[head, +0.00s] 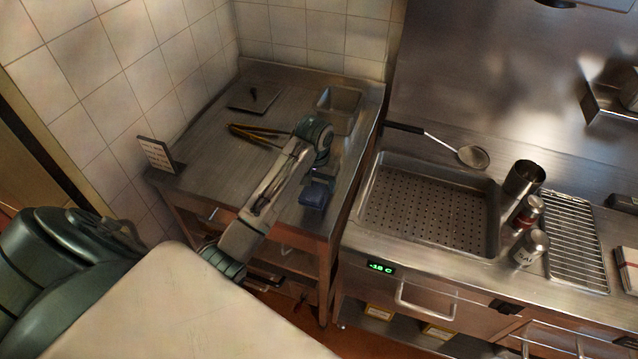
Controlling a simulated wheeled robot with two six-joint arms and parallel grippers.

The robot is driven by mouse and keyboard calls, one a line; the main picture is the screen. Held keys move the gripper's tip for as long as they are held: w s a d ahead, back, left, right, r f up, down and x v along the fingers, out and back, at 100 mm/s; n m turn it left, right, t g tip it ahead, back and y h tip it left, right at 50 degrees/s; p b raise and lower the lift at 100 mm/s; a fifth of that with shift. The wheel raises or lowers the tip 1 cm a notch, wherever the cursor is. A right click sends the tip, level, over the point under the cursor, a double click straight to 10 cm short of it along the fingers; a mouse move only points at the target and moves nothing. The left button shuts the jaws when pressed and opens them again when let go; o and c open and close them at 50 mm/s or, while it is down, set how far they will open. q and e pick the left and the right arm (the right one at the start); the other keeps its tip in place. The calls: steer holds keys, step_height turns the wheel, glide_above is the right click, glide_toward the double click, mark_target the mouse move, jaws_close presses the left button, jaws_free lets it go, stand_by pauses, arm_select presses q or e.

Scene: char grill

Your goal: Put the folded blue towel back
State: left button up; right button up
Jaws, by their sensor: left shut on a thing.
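The folded blue towel (313,197) is a small dark blue block near the front right of the left-hand steel table (205,160). My left gripper (318,182) points down over the table and is shut on the towel from its far side. The gripper's fingers are small and dark here, and partly hidden by the wrist. I cannot tell whether the towel touches the tabletop or hangs just above it. My right gripper does not show.
Tongs (255,134), a flat dark plate (254,97), a steel container (338,103) and a sign (156,154) stand on the table. To the right are a perforated pan (428,207), a skimmer (472,157), shakers (531,247) and a wire rack (574,240).

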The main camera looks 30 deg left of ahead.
mark_target(318, 181)
arm_select(q)
steer(key=shift+w+a+f, duration=0.1)
steer(key=shift+w+a, duration=0.1)
steer(key=shift+w, duration=0.25)
step_height(318, 181, down, 3)
steer(key=shift+p, duration=1.15)
steer(key=shift+f, duration=0.25)
steer(key=o, duration=0.9)
steer(key=shift+f, duration=0.1)
steer(key=shift+o, duration=0.2)
